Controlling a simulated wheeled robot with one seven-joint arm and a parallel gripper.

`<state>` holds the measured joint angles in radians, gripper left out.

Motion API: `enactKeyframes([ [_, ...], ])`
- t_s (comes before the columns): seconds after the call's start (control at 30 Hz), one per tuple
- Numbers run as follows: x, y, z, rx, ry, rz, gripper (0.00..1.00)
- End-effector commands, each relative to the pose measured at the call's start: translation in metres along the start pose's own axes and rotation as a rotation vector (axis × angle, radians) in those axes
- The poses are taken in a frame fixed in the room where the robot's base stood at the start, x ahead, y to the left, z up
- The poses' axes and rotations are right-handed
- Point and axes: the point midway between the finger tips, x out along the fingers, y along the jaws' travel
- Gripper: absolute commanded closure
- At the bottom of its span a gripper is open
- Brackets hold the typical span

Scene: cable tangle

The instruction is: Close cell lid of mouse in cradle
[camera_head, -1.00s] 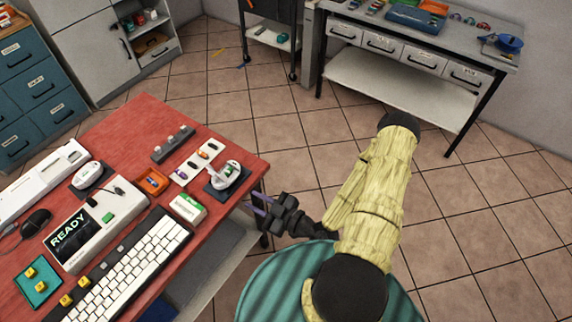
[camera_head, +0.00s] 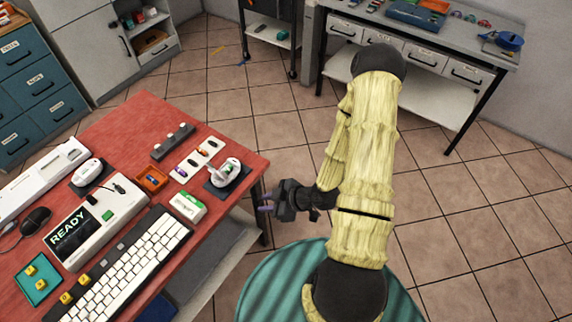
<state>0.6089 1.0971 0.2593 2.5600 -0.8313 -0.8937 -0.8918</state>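A white mouse (camera_head: 229,167) sits in a dark cradle (camera_head: 211,188) near the right edge of the red table. A pale flap, which looks like its cell lid (camera_head: 215,171), stands up from its upper side. A second white mouse (camera_head: 87,172) rests on a dark pad farther left. My gripper (camera_head: 265,202) is off the table's right edge, to the lower right of the cradle and apart from it.
The red table (camera_head: 230,142) also holds a battery-like green and white box (camera_head: 188,206), an orange tray (camera_head: 152,179), a white strip with small cells (camera_head: 198,152), a dark block (camera_head: 173,141), a READY display unit (camera_head: 98,222) and a keyboard (camera_head: 140,262). Tiled floor lies right.

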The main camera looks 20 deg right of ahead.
Motion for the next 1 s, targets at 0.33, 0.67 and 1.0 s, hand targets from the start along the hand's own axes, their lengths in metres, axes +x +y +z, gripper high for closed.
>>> enactKeyframes([
  [0.33, -0.016, 0.018, 0.005, 0.042, -0.195, -0.005, 0.75],
  [0.67, -0.038, 0.034, 0.002, 0.115, -0.359, 0.033, 0.75],
  [1.0, -0.065, 0.048, -0.011, 0.213, -0.495, 0.102, 0.75],
])
